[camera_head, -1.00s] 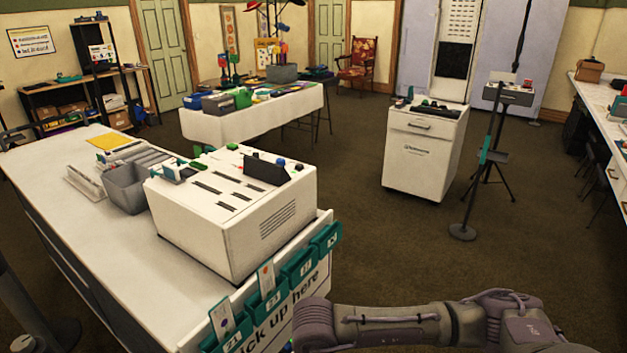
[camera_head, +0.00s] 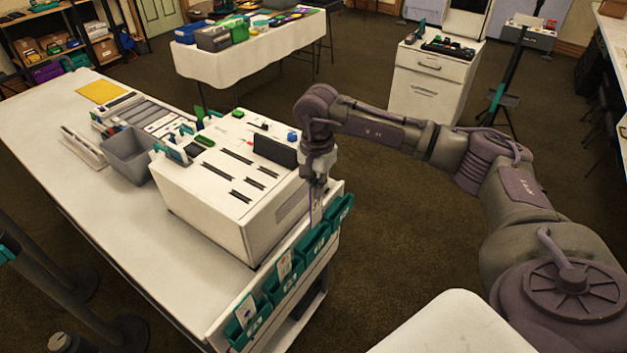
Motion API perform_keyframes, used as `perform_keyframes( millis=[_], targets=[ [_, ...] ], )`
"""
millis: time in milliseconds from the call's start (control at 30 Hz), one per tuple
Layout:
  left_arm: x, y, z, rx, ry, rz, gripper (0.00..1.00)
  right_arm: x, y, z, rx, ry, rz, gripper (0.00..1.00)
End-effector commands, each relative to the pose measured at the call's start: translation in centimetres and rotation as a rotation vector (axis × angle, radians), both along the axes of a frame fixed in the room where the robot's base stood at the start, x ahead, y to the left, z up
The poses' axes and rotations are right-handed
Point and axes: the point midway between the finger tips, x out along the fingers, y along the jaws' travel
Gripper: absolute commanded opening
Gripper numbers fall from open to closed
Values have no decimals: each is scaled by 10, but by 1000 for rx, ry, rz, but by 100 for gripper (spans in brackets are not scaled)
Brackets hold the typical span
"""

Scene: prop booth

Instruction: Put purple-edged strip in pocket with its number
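My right gripper (camera_head: 315,182) points down beside the right end of the white machine, above the row of teal pockets. It appears shut on a narrow pale strip (camera_head: 316,209) that hangs upright below it. A thin purple line shows along the strip's left side; its number is too small to read. The strip is above or just in front of the third pocket from the near end (camera_head: 317,243); I cannot tell whether its lower end is inside. The two nearer pockets (camera_head: 285,287) and (camera_head: 246,329) each hold a strip. The far end pocket (camera_head: 342,208) looks empty. My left gripper is out of view.
The white machine (camera_head: 205,220) with dark slots stands on the white counter (camera_head: 130,230), close to my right gripper. A grey bin (camera_head: 126,158) is left of it. A white drawer cabinet (camera_head: 428,88) and a post stand beyond my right arm.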

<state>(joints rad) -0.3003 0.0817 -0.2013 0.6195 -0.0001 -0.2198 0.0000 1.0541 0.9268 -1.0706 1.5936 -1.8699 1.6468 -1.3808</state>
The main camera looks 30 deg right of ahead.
Motion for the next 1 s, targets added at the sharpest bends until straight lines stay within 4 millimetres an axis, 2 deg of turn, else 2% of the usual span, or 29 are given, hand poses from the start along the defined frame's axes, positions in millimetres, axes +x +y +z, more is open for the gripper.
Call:
perform_keyframes(
  millis=[200,600,1000],
  targets=[
    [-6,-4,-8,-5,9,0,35,0,0,-13,0,0,3,0],
    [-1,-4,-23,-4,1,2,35,0,0,-43,-1,1,4,0],
    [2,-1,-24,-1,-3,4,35,0,0,-47,-1,-1,4,0]
  ],
)
